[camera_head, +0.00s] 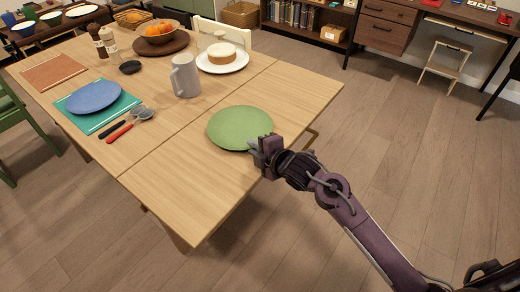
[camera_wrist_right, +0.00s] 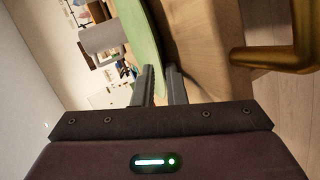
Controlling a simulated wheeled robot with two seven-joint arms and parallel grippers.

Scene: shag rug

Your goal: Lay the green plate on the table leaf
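The green plate (camera_head: 240,128) is over the bare table leaf (camera_head: 192,184) at the near right end of the wooden table, roughly level. I cannot tell whether its underside touches the wood. My right gripper (camera_head: 258,152) is at the plate's near right rim. In the right wrist view the rim of the green plate (camera_wrist_right: 148,38) runs between the two fingers of my right gripper (camera_wrist_right: 160,78), which are close together on it. My left gripper is not in view.
A grey pitcher (camera_head: 186,77) and a white plate with a cake (camera_head: 222,58) stand beyond the green plate. A blue plate (camera_head: 94,97) on a teal mat (camera_head: 98,122), with red- and black-handled utensils (camera_head: 118,131), lies to the left. The near leaf corner is clear.

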